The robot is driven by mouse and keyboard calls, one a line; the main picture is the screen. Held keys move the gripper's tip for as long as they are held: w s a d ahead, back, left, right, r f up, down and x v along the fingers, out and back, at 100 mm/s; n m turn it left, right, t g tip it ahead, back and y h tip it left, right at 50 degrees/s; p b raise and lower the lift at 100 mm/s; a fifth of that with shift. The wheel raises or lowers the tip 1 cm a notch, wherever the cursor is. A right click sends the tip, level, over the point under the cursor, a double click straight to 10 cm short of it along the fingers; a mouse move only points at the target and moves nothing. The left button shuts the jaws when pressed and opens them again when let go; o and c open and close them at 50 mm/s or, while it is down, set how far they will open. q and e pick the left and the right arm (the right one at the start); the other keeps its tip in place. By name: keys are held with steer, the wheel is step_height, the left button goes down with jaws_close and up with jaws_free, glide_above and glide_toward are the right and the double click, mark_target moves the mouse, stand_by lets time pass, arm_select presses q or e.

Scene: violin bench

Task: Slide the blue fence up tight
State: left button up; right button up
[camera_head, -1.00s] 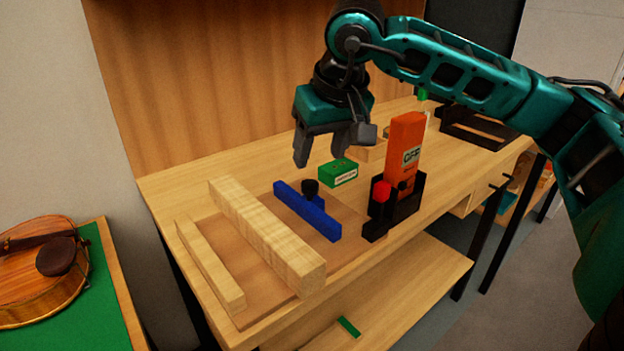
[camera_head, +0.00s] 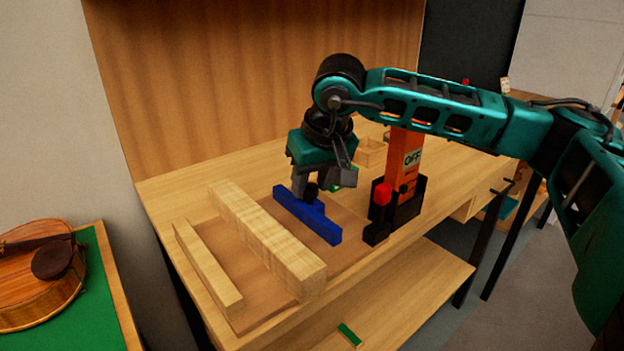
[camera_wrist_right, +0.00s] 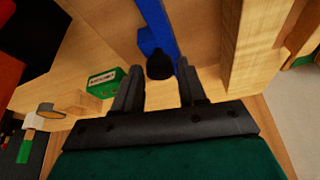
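The blue fence (camera_head: 308,218) lies on a brown board (camera_head: 357,236). A strip of the board shows between the fence and the thick pale wood bar (camera_head: 268,240) to its left. A black knob (camera_wrist_right: 159,64) stands on the fence. My right gripper (camera_head: 314,194) is low over the fence at the knob. In the right wrist view its two fingers (camera_wrist_right: 158,76) are apart, with the knob between their tips. I cannot tell whether they touch it. My left gripper is not in view.
A thinner wood strip (camera_head: 208,268) lies at the board's left. A black holder (camera_head: 377,233) with a red knob and an orange "OFF" block (camera_head: 410,158) stands right of the fence. A green box (camera_wrist_right: 104,84) is near the gripper. A violin (camera_head: 40,275) lies on a separate green-topped table.

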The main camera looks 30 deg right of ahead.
jaws_close()
steer(key=a, duration=0.4)
steer(key=shift+s+a, duration=0.15)
steer(key=shift+a, duration=0.05)
steer(key=shift+o, duration=1.8)
jaws_free()
steer(key=shift+r, duration=0.1)
steer(key=p+v, duration=0.1)
steer(key=v, duration=1.1)
steer(key=shift+s+r+p, duration=0.2)
steer(key=shift+r+p, duration=0.15)
steer(key=shift+p, duration=0.05)
